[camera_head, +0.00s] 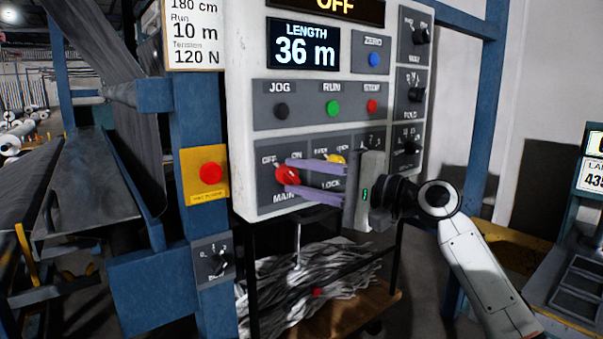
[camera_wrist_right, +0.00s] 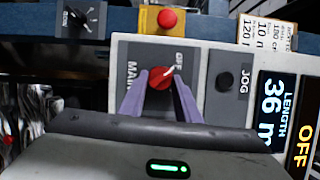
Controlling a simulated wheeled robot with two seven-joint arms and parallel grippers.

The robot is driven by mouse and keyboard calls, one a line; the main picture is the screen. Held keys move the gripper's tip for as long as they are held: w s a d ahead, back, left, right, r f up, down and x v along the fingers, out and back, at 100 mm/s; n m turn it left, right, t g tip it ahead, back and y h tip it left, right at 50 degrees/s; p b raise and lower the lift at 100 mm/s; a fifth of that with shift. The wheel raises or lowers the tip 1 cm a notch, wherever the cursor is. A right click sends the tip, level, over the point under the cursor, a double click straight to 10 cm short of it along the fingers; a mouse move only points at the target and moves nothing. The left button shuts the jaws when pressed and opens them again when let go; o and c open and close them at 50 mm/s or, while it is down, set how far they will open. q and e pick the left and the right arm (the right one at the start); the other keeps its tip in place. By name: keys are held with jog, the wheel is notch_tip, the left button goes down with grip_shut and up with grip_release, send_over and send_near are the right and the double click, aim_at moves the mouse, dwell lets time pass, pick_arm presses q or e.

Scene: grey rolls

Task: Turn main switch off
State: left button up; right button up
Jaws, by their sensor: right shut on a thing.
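The main switch is a red rotary knob (camera_head: 284,175) at the lower left of the grey control panel (camera_head: 241,130), above the label MAIN and below OFF and ON. It also shows as a red knob in the right wrist view (camera_wrist_right: 158,79), where its white mark points towards the OFF label. My right gripper (camera_head: 290,174) has its two purple fingers shut on the knob, one on each side. The fingers also show in the right wrist view (camera_wrist_right: 160,86). The display at the panel's top (camera_head: 335,8) reads OFF. My left gripper is not in view.
A red emergency button (camera_head: 210,173) on a yellow plate sits just left of the panel. JOG (camera_head: 281,111), RUN (camera_head: 333,107) and STOP (camera_head: 372,105) buttons are above the switch. A yellow knob (camera_head: 337,160) is close to my right fingers. Grey strips (camera_head: 290,290) lie below the panel.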

jog(key=shift+n, duration=0.5)
jog(key=o, duration=1)
jog(key=shift+o, duration=0.2)
jog(key=shift+d, duration=0.1)
jog(key=v, duration=1)
jog(key=shift+b, duration=0.4)
jog(key=shift+r, duration=0.1)
